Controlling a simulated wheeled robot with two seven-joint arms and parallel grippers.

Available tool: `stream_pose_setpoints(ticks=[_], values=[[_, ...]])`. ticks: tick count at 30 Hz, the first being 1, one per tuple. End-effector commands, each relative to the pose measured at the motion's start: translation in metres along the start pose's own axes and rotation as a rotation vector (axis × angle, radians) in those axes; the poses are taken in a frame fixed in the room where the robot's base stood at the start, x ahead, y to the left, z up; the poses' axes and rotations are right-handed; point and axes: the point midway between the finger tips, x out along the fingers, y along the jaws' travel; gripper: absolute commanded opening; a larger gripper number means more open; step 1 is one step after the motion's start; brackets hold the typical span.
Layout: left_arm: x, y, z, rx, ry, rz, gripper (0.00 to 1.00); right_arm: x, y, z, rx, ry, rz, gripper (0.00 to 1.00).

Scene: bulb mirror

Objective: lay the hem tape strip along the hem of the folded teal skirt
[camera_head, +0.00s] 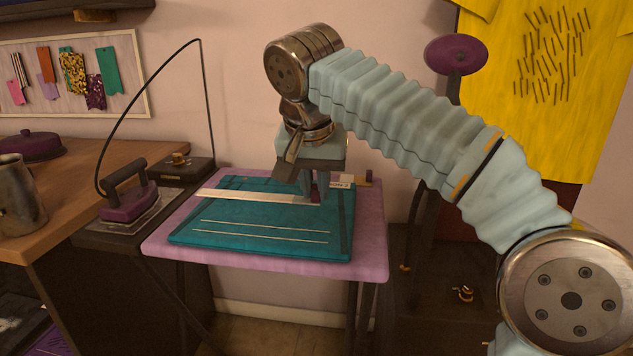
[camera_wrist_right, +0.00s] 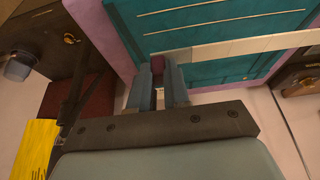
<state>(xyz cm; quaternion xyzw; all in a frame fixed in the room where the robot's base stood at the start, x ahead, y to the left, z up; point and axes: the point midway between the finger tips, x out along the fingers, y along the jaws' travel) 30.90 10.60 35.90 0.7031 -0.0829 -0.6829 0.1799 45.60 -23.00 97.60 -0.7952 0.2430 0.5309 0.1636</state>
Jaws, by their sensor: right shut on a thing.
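The folded teal skirt (camera_head: 262,219) lies flat on a small pink-topped table (camera_head: 368,258), with two thin pale lines across its near part. The pale hem tape strip (camera_head: 250,196) stretches across the skirt's far part; it also shows in the right wrist view (camera_wrist_right: 245,45). My right gripper (camera_head: 314,198) is over the skirt's right part, shut on a dark maroon piece (camera_wrist_right: 158,63) at the strip's right end. The fingers partly hide that end. Whether the strip touches the cloth all along cannot be told. My left gripper is not in view.
A purple iron (camera_head: 128,202) stands on a rest at the left, its cord arching up. A wooden bench (camera_head: 90,170) with a metal jug (camera_head: 20,200) is at the far left. A yellow cloth (camera_head: 540,90) hangs at the right. The skirt's near half is clear.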

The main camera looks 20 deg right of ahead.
Motion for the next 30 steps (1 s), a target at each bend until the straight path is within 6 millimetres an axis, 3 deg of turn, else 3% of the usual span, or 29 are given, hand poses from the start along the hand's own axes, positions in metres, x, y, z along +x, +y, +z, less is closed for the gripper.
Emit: stream_pose_setpoints(ticks=[8, 21, 30], values=[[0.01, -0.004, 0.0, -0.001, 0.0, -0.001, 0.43, 0.012, 0.0, 0.005, 0.0, 0.0, 0.0, 0.0], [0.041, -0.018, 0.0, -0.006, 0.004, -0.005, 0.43, 0.053, 0.0, 0.022, 0.0, 0.0, -0.001, 0.0], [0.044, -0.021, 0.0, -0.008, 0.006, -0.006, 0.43, 0.059, 0.0, 0.025, 0.0, 0.0, -0.001, 0.0]])
